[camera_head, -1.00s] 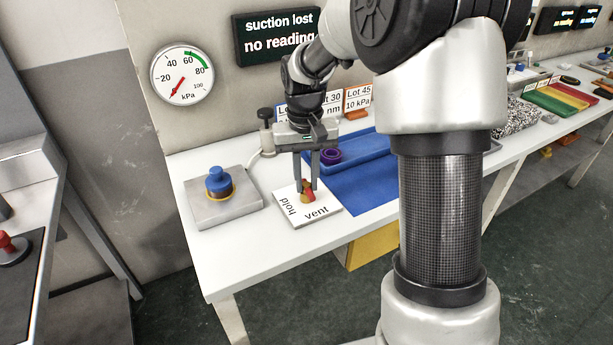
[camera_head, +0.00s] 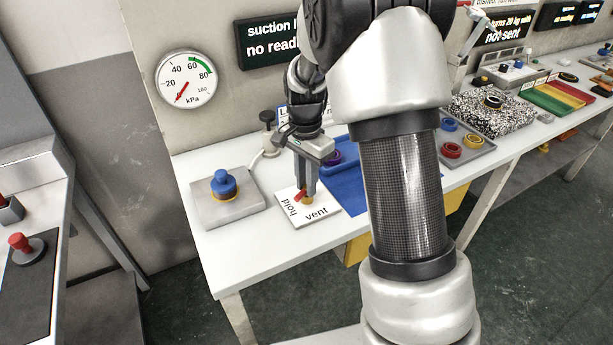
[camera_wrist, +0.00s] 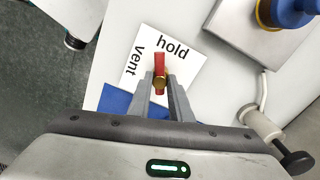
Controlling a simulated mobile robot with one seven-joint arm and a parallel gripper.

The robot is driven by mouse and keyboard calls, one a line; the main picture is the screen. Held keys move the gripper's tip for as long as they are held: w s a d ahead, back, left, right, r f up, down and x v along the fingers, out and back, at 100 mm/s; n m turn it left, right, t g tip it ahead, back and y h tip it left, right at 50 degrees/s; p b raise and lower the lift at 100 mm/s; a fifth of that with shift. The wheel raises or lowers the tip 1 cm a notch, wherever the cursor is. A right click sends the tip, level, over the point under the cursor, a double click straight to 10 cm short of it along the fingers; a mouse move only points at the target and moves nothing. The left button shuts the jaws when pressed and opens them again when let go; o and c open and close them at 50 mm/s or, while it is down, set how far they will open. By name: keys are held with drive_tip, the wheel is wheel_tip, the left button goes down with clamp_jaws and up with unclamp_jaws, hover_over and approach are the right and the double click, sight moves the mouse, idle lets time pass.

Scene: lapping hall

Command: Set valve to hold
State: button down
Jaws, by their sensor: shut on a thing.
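The valve is a red lever (camera_head: 299,196) on a brass hub (camera_head: 307,201), set on a white plate (camera_head: 321,203) lettered "hold" and "vent". My gripper (camera_head: 306,192) points down over the plate, shut on the valve. In the wrist view the fingers (camera_wrist: 161,88) stand on either side of the brass hub (camera_wrist: 160,83). There the red lever (camera_wrist: 159,62) reaches out past the fingertips, pointing between the "vent" and "hold" words. The near end of the lever is partly hidden between the fingers.
A blue-knobbed fixture (camera_head: 223,185) on a grey block stands left of the plate. A blue mat (camera_head: 350,190) lies to the right. The gauge (camera_head: 187,80) needle sits low, outside the green band. The wall display (camera_head: 268,42) shows "no reading", partly hidden by my arm.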

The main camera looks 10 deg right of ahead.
drive_tip(key=m+p, duration=0.2)
drive_tip(key=m, duration=0.3)
drive_tip(key=shift+r+p, duration=0.1)
drive_tip(key=shift+p, duration=0.25)
drive_tip(key=shift+w, duration=0.1)
idle(0.3)
drive_tip(key=c, duration=1.6)
unclamp_jaws()
wheel_tip(320, 180, up, 17)
drive_tip(key=p, duration=0.3)
drive_tip(key=shift+w+r, duration=0.1)
drive_tip(key=shift+r, duration=0.05)
